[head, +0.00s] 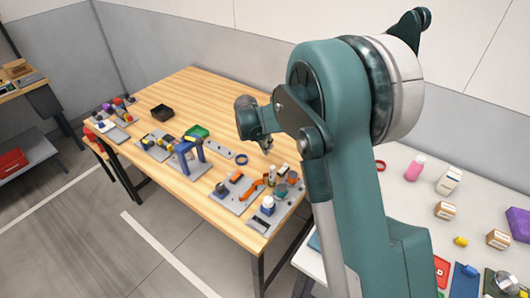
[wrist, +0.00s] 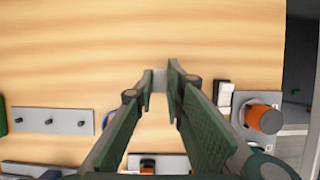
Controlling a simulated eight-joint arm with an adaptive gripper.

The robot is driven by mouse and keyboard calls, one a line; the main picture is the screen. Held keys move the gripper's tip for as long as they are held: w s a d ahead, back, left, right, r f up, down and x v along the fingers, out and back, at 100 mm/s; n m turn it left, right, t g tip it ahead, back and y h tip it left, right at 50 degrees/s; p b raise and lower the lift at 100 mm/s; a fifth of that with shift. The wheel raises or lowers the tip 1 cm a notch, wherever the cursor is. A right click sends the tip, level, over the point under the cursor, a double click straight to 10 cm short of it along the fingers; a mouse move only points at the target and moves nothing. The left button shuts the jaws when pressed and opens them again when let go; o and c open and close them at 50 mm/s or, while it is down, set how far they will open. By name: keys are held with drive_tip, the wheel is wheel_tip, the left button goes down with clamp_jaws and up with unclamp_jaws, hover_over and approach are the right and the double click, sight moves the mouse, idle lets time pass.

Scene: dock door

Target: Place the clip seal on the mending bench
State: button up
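My gripper (head: 267,148) is above the right part of a wooden-topped bench (head: 215,92), which looks like the mending bench. In the wrist view my gripper (wrist: 161,74) points at bare wood, with its fingertips close together. A small grey metal piece (wrist: 160,80) shows between the tips and seems to be pinched there; it looks like the clip seal, mostly hidden by the fingers. It appears to be above the wood, though the exact gap cannot be told.
A grey plate with pegs (wrist: 52,121) lies left of the gripper, beside a blue ring (head: 242,159). A blue stand (head: 188,154), black tray (head: 162,112) and green bin (head: 197,132) are farther left. A white table (head: 405,190) holds several items. The bench's back is clear.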

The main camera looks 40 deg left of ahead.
drive_tip(key=shift+f, duration=1.55)
drive_tip(key=shift+f, duration=0.15)
drive_tip(key=o, duration=0.7)
drive_tip(key=shift+c, duration=0.2)
drive_tip(key=shift+r, duration=0.2)
drive_tip(key=v, duration=1.2)
